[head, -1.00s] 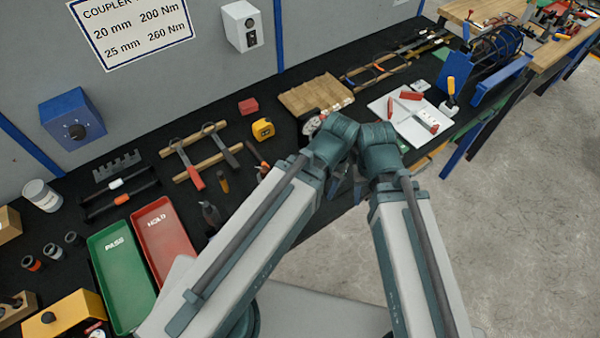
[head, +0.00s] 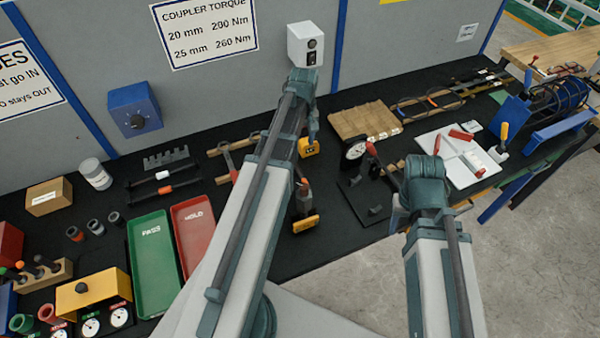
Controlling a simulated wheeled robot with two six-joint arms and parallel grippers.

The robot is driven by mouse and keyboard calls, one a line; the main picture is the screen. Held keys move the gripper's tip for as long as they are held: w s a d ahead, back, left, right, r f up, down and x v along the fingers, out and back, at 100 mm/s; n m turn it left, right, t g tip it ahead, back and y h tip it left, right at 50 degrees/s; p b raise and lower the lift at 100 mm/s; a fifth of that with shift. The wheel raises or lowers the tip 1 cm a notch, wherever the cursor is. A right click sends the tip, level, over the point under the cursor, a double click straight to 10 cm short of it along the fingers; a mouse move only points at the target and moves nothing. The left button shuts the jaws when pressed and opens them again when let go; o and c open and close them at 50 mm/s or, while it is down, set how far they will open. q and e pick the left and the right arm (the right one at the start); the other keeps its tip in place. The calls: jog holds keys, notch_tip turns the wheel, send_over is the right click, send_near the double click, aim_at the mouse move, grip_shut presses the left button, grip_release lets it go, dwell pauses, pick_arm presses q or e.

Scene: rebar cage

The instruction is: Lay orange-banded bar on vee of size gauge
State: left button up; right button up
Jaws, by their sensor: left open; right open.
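The orange-banded bar (head: 182,186) is dark and lies across the left part of the bench. It is beside a similar bar with a paler band (head: 146,182). What looks like the size gauge is a dark plate (head: 353,193) with a round dial (head: 355,149) and small dark blocks (head: 376,210), one of which may be its vee. No bar shows on it. My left gripper (head: 312,124) is open, above the bench right of the bars, its fingertips not clear. My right gripper (head: 428,178) is open, right of the gauge, its fingers mostly hidden behind its wrist.
A green PASS tray (head: 153,262) and red HOLD tray (head: 198,240) lie in front of the bars. A grey notched rack (head: 167,159) stands behind them. My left forearm covers mid-bench.

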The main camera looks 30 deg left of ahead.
pick_arm(q)
jog(key=b, duration=0.9)
send_over(300, 171)
jog(key=f, duration=0.8)
jog(key=shift+w+d+f, duration=0.15)
jog(key=shift+w+f, duration=0.1)
jog(key=shift+f, duration=0.15)
jog(key=f+b, duration=0.4)
jog(key=f, duration=0.1)
jog(key=shift+s+f+b, duration=0.1)
jog(key=shift+s+b, duration=0.15)
jog(key=shift+b, duration=0.15)
grip_shut()
